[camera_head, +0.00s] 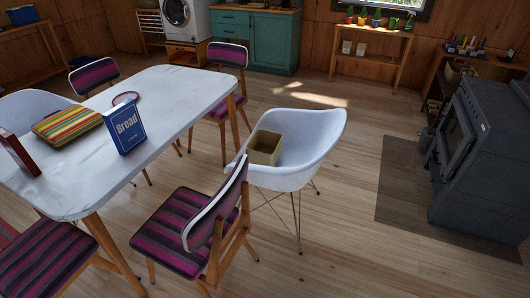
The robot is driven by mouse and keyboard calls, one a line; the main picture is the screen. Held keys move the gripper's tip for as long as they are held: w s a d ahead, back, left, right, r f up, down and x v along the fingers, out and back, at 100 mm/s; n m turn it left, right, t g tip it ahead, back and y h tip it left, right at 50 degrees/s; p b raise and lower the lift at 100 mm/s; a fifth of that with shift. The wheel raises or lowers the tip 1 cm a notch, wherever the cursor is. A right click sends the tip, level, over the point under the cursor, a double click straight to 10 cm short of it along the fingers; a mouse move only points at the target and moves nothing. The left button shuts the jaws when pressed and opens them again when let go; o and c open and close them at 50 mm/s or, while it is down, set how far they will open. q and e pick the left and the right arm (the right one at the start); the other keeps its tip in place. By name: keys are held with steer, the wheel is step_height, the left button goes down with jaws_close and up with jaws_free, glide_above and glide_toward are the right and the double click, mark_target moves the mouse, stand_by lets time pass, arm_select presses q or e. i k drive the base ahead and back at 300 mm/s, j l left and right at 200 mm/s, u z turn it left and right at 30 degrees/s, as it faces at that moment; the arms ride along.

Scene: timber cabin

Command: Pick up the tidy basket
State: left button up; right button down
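The tidy basket looks to be the tan, open-topped square box (264,147) in the camera_head view. It sits upright in the seat of a white shell chair (316,140) near the middle of the picture. Its inside is visible and looks empty, though its lower part is partly hidden by the chair's near rim. Neither of my grippers shows in this view, and nothing of mine touches the box.
A white table (165,90) stands at the left with a blue Bread book (125,128) and a striped cloth item (67,125). A striped chair (195,225) stands in front of the shell chair. A black stove (480,150) is at the right. Wooden floor (350,235) is clear between.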

mark_target(264, 148)
steer(key=i+l+u, duration=0.1)
steer(key=i+l, duration=0.35)
steer(key=i+l+u, duration=0.1)
steer(key=i+l, duration=0.3)
steer(key=l, duration=0.15)
steer(key=i+l+u, duration=0.15)
steer(key=i+l, duration=0.25)
steer(key=l, duration=0.15)
